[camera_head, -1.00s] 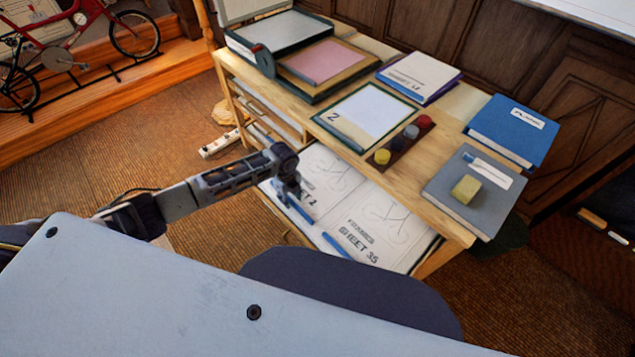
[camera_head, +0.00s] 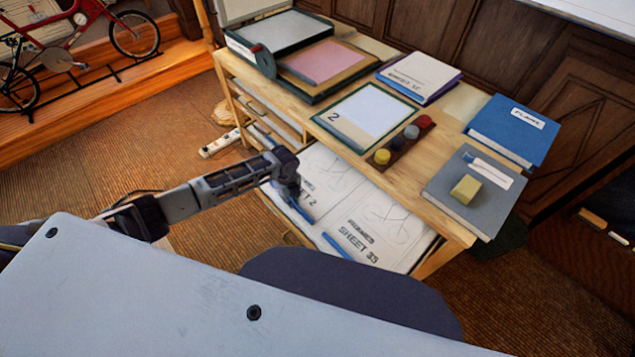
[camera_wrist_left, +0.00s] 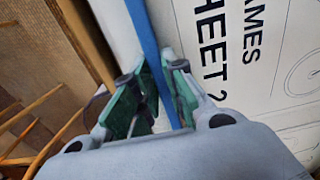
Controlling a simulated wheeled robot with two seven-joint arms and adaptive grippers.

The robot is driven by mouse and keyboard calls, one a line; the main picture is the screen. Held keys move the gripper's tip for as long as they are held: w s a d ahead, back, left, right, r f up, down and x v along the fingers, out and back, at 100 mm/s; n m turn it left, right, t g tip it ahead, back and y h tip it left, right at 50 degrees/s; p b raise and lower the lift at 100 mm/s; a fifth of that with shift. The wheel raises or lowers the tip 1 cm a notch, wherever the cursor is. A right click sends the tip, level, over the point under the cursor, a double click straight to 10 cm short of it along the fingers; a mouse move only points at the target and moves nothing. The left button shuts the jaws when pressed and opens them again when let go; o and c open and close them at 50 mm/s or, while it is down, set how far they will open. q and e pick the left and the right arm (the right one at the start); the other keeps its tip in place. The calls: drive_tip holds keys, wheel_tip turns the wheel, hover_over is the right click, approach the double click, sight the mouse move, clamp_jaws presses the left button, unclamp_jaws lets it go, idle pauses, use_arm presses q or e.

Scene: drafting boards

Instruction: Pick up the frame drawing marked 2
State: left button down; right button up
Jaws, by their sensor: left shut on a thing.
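The frame drawing marked 2 (camera_head: 327,181) is a white sheet with line art, lying in the open drawer. It also shows in the left wrist view (camera_wrist_left: 236,30), lettered "SHEET 2", with a blue strip (camera_wrist_left: 147,35) along its left edge. My left gripper (camera_head: 289,192) is over this edge; in the wrist view its green-padded fingers (camera_wrist_left: 153,75) are shut on the blue strip. The fingertips are hard to see in the head view. A second sheet (camera_head: 392,226), its number looking like 35, lies to the right with its own blue strip. My right gripper is out of view.
The wooden cabinet top (camera_head: 445,212) overhangs the drawer. On it are a green-framed panel marked 2 (camera_head: 372,112), paint pots (camera_head: 411,132), a grey book (camera_head: 447,197) with a yellow block, and a blue book (camera_head: 513,133). A power strip (camera_head: 219,144) lies on the floor at left.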

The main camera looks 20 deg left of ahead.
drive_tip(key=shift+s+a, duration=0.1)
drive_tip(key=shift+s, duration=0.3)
use_arm(q)
drive_tip(key=shift+r, duration=0.1)
drive_tip(key=shift+r, duration=0.7)
drive_tip(key=shift+w+r, duration=0.1)
drive_tip(key=shift+r, duration=0.85)
drive_tip(key=s+a, duration=0.4)
drive_tip(key=s, duration=0.4)
drive_tip(key=s+a, duration=0.5)
drive_tip(key=s, duration=0.2)
drive_tip(key=shift+s+p, duration=0.35)
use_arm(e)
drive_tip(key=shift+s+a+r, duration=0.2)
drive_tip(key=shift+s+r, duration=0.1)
use_arm(q)
drive_tip(key=shift+a, duration=0.1)
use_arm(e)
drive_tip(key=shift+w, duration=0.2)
